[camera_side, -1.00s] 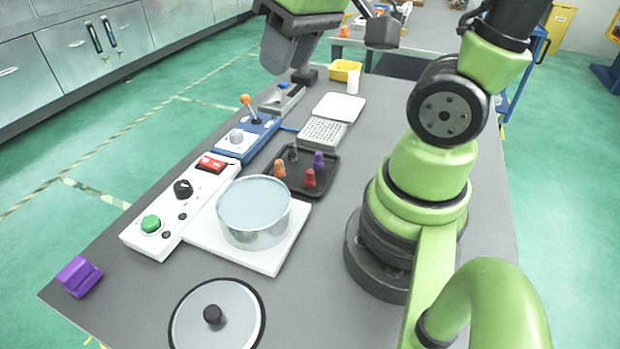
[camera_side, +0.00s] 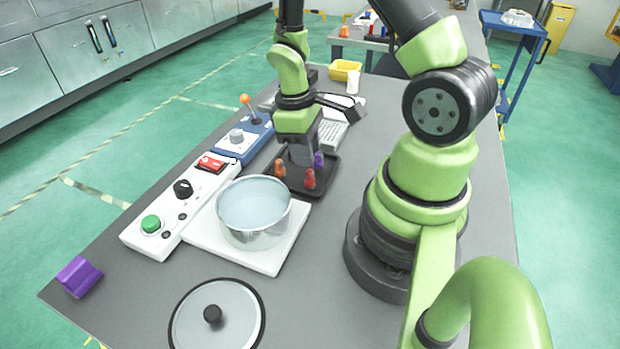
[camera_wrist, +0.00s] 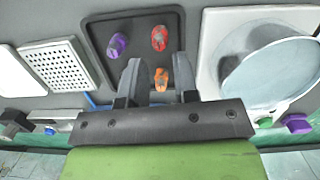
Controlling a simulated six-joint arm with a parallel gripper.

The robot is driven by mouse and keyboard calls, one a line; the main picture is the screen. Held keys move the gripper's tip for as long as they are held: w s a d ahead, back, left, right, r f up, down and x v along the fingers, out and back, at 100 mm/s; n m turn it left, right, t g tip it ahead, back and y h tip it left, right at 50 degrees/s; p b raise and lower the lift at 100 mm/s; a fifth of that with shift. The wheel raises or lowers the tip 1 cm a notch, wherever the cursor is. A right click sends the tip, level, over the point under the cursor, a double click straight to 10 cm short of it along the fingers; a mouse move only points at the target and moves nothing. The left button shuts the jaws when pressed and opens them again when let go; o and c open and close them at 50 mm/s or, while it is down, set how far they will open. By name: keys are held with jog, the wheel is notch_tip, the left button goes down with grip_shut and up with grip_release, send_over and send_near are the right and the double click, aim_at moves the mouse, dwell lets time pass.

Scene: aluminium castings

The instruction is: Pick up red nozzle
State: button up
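The red nozzle (camera_side: 309,179) stands at the near edge of the dark tray (camera_side: 327,186). In the wrist view the red nozzle (camera_wrist: 158,38) lies beyond my fingertips, with the orange nozzle (camera_wrist: 160,79) showing between the fingers. My gripper (camera_side: 300,158) points down over the tray, behind the red nozzle as seen from the side. The wrist view shows my gripper (camera_wrist: 158,68) open, with its two fingers spread. The red nozzle is not between them. The gap between the fingertips and the tray is hard to judge.
A purple nozzle (camera_side: 319,160) stands near the red one; it also shows in the wrist view (camera_wrist: 117,45). A metal pot (camera_side: 254,226) on a white hotplate (camera_side: 277,264) stands nearby. A perforated rack (camera_side: 333,134) lies behind the tray.

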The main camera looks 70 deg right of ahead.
aim_at(310, 171)
jog(key=shift+s+d+f, duration=0.1)
jog(key=shift+s+f, duration=0.1)
jog(key=shift+f, duration=1.25)
jog(key=shift+s+f, duration=0.15)
jog(key=shift+f, duration=1.3)
grip_shut()
